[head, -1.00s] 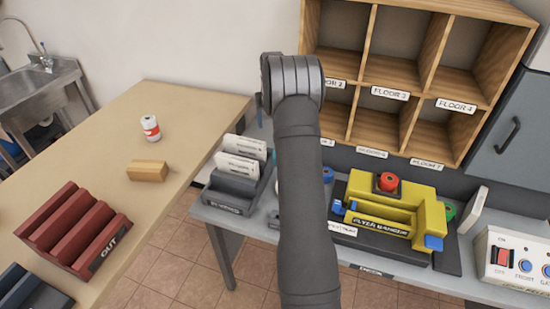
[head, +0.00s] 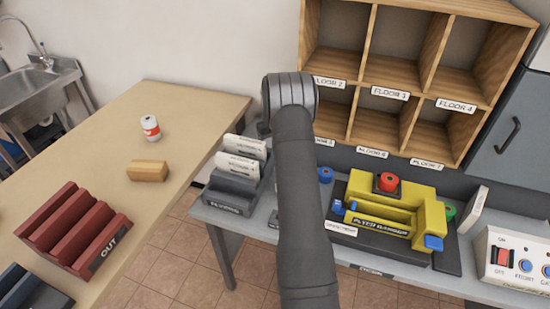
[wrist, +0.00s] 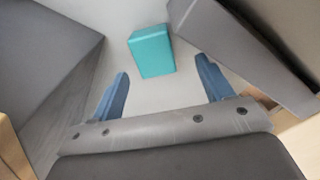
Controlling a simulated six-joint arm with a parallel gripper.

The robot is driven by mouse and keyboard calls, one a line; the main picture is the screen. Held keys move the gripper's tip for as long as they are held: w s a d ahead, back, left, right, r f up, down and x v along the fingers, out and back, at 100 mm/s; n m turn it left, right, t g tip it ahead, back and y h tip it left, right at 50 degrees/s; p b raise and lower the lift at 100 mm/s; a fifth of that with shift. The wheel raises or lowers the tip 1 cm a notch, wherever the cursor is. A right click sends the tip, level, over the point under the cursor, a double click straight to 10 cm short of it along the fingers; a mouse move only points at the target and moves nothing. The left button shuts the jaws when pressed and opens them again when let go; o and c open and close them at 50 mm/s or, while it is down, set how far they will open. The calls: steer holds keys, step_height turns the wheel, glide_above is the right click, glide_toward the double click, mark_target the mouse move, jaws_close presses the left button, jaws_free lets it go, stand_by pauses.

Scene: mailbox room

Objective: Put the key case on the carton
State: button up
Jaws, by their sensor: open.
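A teal box-shaped block (wrist: 152,51), possibly the key case, shows in the wrist view on a pale grey surface. My gripper (wrist: 163,70) is open, with its two blue fingers apart; the block appears beyond and between the fingertips, not gripped. The gap in depth is hard to judge. In the head view my arm hides the gripper and the block. A small tan box (head: 148,171), possibly the carton, lies on the wooden table at left with nothing on top.
A white-and-red can (head: 150,128) stands behind the tan box. A red OUT tray (head: 75,230) is at the table's front. A grey flyer rack (head: 235,185), yellow flyer machine (head: 400,205) and wooden pigeonholes (head: 400,80) surround the arm. A floor gap separates the two tables.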

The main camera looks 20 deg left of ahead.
steer(key=f, duration=0.5)
steer(key=shift+w+d+f, duration=0.1)
steer(key=shift+w, duration=0.3)
steer(key=c, duration=1.2)
